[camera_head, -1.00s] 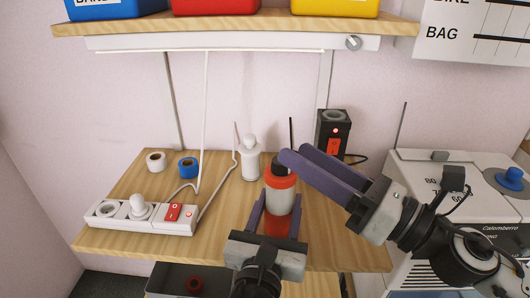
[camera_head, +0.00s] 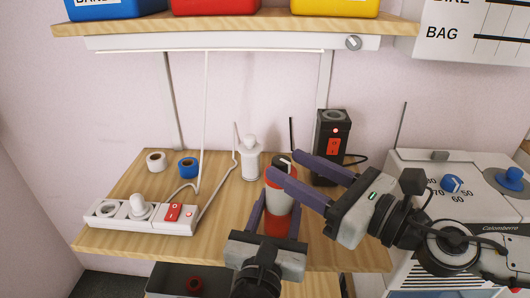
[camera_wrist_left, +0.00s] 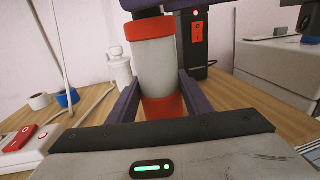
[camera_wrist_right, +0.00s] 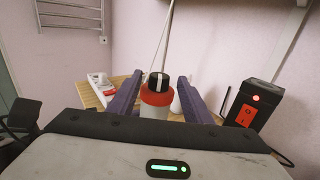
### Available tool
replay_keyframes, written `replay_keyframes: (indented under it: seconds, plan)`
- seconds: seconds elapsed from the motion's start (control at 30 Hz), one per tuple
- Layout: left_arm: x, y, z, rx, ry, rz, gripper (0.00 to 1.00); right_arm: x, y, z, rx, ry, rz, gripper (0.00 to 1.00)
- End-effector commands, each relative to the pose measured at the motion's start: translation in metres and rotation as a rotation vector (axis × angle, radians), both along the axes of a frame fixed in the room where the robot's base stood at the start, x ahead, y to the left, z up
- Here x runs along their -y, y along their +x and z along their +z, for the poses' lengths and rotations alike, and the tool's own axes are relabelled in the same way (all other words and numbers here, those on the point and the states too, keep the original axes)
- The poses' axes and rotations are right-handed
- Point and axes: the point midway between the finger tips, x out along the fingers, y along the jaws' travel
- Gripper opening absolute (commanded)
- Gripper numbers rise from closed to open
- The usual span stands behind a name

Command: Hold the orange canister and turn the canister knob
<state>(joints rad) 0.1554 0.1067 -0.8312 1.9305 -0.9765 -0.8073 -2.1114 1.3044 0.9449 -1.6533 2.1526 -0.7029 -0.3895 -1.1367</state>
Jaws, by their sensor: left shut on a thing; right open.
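The orange canister (camera_head: 278,204), with red-orange ends and a pale grey middle band, stands upright on the wooden table. It also shows in the left wrist view (camera_wrist_left: 153,62). My left gripper (camera_head: 278,222) is shut on its lower body, one finger on each side. The black canister knob (camera_wrist_right: 158,83) with a white stripe sits on top of the red cap in the right wrist view. My right gripper (camera_head: 286,165) is open, its purple fingers on either side of the knob and apart from it. In the head view its near finger partly covers the cap.
A black box with a red switch (camera_head: 333,146) stands just behind my right gripper. A white bottle (camera_head: 250,160), tape rolls (camera_head: 187,168) and a power strip (camera_head: 140,216) are to the left. A white machine (camera_head: 450,215) stands at right.

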Motion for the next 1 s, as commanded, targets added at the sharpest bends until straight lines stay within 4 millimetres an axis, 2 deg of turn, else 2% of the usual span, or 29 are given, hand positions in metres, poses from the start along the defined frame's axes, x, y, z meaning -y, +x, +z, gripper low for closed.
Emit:
replay_keyframes:
  seconds: [0.1,0.3,0.5,0.77,0.87,1.0]
  plan:
    - [0.0,0.0,0.001,0.001,0.001,0.001,0.05,-0.021,0.015,0.001,0.002,-0.001,0.004,0.45]
    - [0.0,0.0,0.001,0.001,0.001,0.001,0.05,-0.045,0.036,0.0,0.001,-0.001,0.003,0.45]
    - [0.0,0.0,0.001,0.001,0.001,0.001,0.05,-0.055,0.045,0.0,0.0,-0.001,0.001,0.45]
    - [0.0,0.0,0.001,0.001,0.001,0.001,0.05,-0.056,0.045,0.0,-0.001,-0.001,0.001,0.45]
    - [0.0,0.0,0.001,0.001,0.001,0.001,0.05,-0.056,0.045,0.0,-0.001,-0.001,0.001,0.32]
    - [0.0,0.0,0.001,0.001,0.0,0.001,0.05,-0.056,0.045,0.0,0.0,0.0,0.0,0.08]
